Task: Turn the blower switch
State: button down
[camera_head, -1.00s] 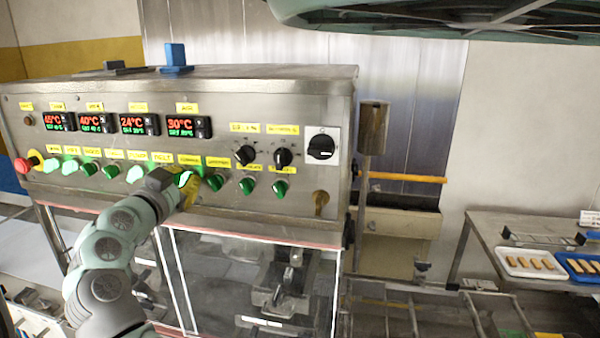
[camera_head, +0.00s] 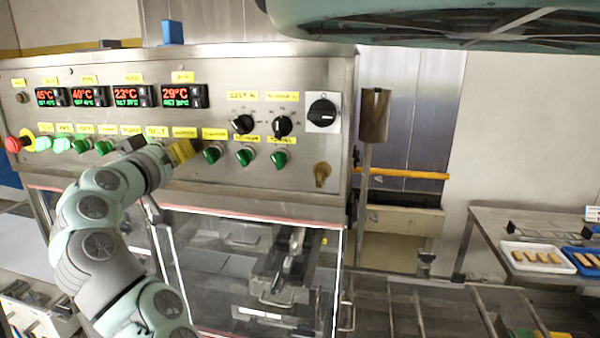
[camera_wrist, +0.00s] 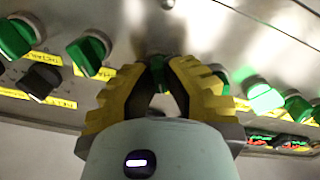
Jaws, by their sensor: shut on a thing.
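The control panel (camera_head: 330,165) carries a row of green switches under yellow labels. My gripper (camera_head: 182,151) is at this row, under a label (camera_head: 184,131) too small to read surely. In the wrist view my gripper's yellow fingers (camera_wrist: 159,76) stand on both sides of one green switch (camera_wrist: 157,72) and are shut on it. This switch looks dark, not lit. Its handle is partly hidden by the fingers, so its angle is unclear. In the head view my gripper hides it.
Neighbouring green switches (camera_head: 212,154) sit close on both sides. Black knobs (camera_head: 282,126) and a black rotary switch (camera_head: 322,112) are to the right. A red stop button (camera_head: 14,144) is at the far left. Glass doors (camera_head: 250,260) lie below the panel.

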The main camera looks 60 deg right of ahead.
jog(key=shift+f+n, duration=0.1)
jog(key=shift+n, duration=0.5)
jog(key=c, duration=1)
grip_release()
jog(key=shift+v, duration=3.75)
